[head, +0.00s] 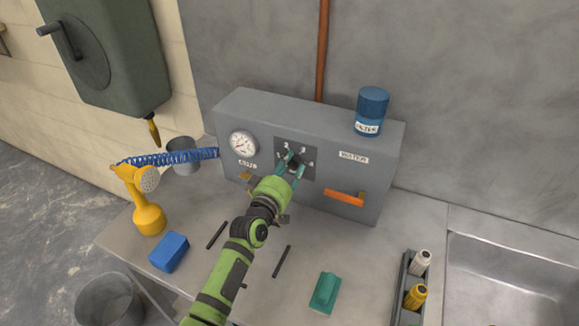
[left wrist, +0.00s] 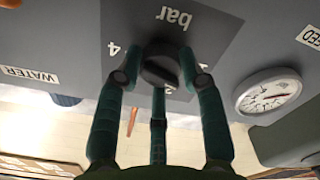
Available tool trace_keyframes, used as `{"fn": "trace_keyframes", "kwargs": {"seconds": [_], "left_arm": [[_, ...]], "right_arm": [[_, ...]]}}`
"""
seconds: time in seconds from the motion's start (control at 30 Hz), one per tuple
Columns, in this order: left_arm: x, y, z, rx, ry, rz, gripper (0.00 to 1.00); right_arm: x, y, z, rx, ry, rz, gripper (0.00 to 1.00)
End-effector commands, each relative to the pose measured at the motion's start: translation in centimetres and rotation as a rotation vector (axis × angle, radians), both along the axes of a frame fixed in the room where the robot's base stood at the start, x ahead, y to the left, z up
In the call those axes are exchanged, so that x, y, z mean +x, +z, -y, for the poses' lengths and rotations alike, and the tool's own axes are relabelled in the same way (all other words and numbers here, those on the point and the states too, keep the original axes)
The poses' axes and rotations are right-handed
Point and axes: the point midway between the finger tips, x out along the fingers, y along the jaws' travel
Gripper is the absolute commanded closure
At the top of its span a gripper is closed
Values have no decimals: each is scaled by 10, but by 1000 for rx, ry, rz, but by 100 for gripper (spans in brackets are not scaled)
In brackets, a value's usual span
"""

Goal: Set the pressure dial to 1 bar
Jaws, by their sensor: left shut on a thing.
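The pressure dial is a dark round knob (head: 295,160) on a dark square plate (head: 309,150) with white numbers, on the front of a grey box. My left gripper (head: 291,168) is at the dial with its fingers shut around the knob. In the left wrist view the knob (left wrist: 160,66) sits between the green fingers of my left gripper (left wrist: 161,79). That view shows the plate upside down, with "bar" and a "4" readable. The fingers partly cover the other numbers, and I cannot tell which number the knob points to. My right gripper is not in view.
On the box are a round gauge (head: 243,143), an orange handle (head: 344,198) and a blue can (head: 372,110) on top. A yellow sprayer (head: 148,216), blue block (head: 169,252), green block (head: 324,293) and bottle rack (head: 403,295) stand on the bench. A sink (head: 500,280) is at right.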

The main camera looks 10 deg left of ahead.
Motion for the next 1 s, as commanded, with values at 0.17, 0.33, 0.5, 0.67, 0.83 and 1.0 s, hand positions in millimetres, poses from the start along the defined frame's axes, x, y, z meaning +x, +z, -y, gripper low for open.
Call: {"fn": "trace_keyframes", "kwargs": {"seconds": [0.17,0.33,0.5,0.67,0.83,1.0], "left_arm": [[-2,-6,3,-129,-5,-40,93],[-2,-6,3,-217,-6,-58,93],[-2,-7,3,-272,-6,-70,93],[-2,-7,4,-296,-6,-75,93],[-2,-7,4,-304,-7,-77,93],[-2,-7,4,-304,-7,-77,93]], "right_arm": [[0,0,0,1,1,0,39],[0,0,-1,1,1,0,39],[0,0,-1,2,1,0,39],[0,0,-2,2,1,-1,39],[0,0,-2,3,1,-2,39],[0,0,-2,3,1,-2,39]]}}
